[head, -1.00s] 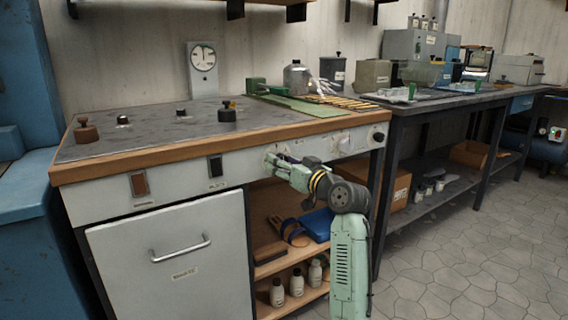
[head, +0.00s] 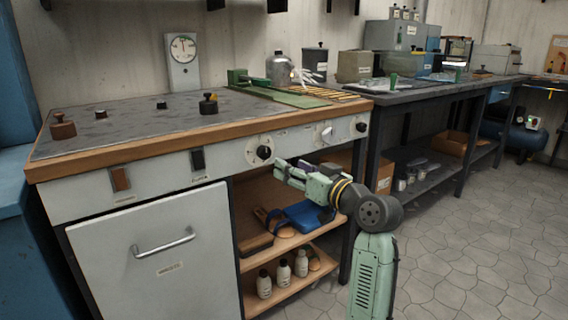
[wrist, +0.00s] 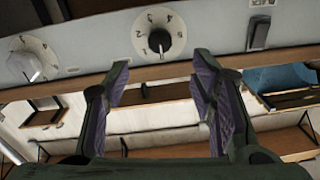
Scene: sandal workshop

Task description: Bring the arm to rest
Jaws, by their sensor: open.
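My gripper (head: 281,168) is at the end of my green arm, in front of the workbench's front panel, just below and right of a black dial knob (head: 263,152). In the wrist view my gripper (wrist: 163,80) is open, its two purple-lined fingers apart with nothing between them. The dial knob also shows in the wrist view (wrist: 159,41), beyond the fingertips and apart from them. A second, pale knob (wrist: 33,68) is at the left there.
The workbench (head: 130,154) has a wooden edge and a cabinet door (head: 150,255) at left. Open shelves below hold a blue item (head: 308,215) and white bottles (head: 283,272). A dark table (head: 420,97) stands at right. The tiled floor (head: 470,250) is clear at right.

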